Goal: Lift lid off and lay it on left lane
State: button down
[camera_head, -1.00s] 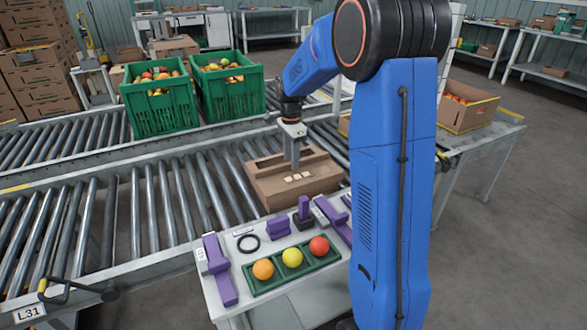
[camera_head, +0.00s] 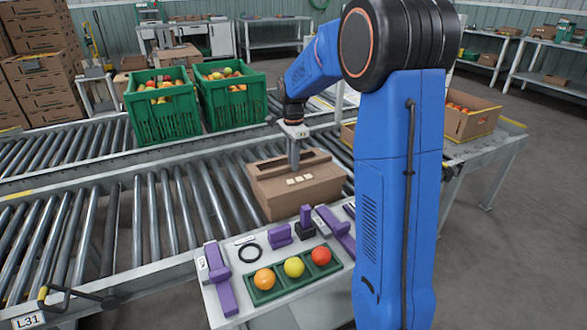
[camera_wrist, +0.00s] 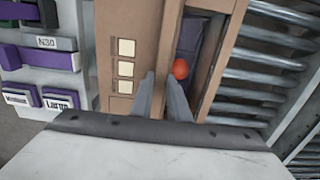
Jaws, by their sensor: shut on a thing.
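A brown cardboard box (camera_head: 300,197) with a cardboard lid (camera_head: 265,173) on top stands on the near roller lane, just behind the small white table. The lid has a long slot and several pale square labels. My gripper (camera_head: 294,167) points down at the lid's middle. In the wrist view my gripper (camera_wrist: 163,95) has its two fingers closed on a narrow strip of the lid (camera_wrist: 170,45) between the labels and the slot. A red tomato (camera_wrist: 180,69) shows through the slot. I cannot tell whether the lid has come clear of the box.
Bare rollers of the near lane (camera_head: 140,215) lie left of the box. Two green crates of fruit (camera_head: 160,115) stand behind on the far side. The white table (camera_head: 215,295) holds purple tools and a green tray (camera_head: 265,295) with three fruits.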

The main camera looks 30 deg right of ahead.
notch_tip(320, 180, up, 14)
jog(key=shift+f, duration=0.15)
dwell(1.7)
dwell(0.7)
